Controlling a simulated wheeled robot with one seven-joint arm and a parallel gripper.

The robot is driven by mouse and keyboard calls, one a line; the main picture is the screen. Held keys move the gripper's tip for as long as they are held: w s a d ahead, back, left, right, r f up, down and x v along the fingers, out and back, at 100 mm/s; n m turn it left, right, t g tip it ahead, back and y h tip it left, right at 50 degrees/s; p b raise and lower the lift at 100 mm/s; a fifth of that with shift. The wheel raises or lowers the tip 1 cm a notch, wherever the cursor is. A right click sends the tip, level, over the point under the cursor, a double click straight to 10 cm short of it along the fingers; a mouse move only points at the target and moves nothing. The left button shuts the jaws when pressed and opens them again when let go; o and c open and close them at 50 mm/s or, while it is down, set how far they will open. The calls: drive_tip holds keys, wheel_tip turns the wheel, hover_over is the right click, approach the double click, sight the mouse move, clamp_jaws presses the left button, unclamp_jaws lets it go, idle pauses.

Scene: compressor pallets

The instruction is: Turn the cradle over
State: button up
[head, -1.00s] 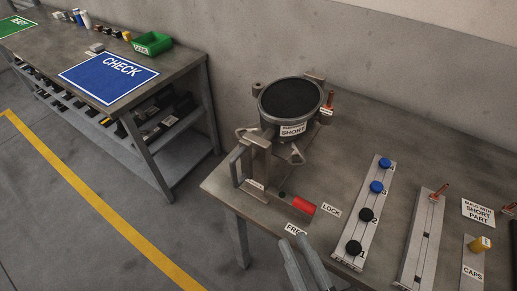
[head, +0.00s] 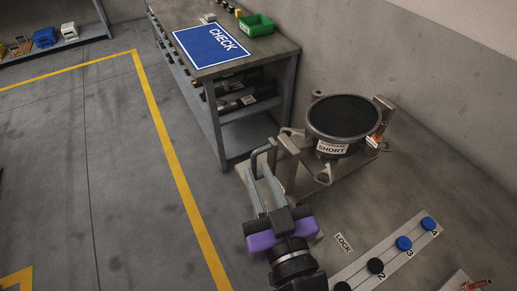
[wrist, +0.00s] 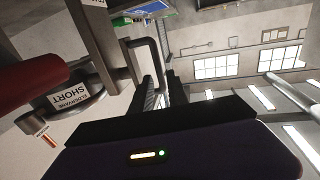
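The cradle (head: 328,172) is a metal frame at the far left of the near bench, holding a dark round compressor (head: 343,115) labelled SHORT, top up. Its bent grey crank handle (head: 256,158) sticks out on the left side; it also shows in the wrist view (wrist: 150,42). My gripper (head: 261,178) is open, its two fingers pointing at the handle. In the wrist view the fingers (wrist: 160,88) are apart, and the handle's bar runs down between or just beyond them; contact cannot be told.
A LOCK label (head: 343,243) lies on the bench, beside a strip (head: 390,255) with black and blue caps. My arm hides the bench's near left part. The blue CHECK mat (head: 212,47) is on another bench behind. Open floor lies left.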

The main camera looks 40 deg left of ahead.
drive_tip(key=p+x, duration=0.1)
drive_tip(key=x, duration=0.6)
drive_tip(key=shift+p, duration=0.35)
drive_tip(key=shift+a, duration=0.1)
clamp_jaws()
idle(1.0)
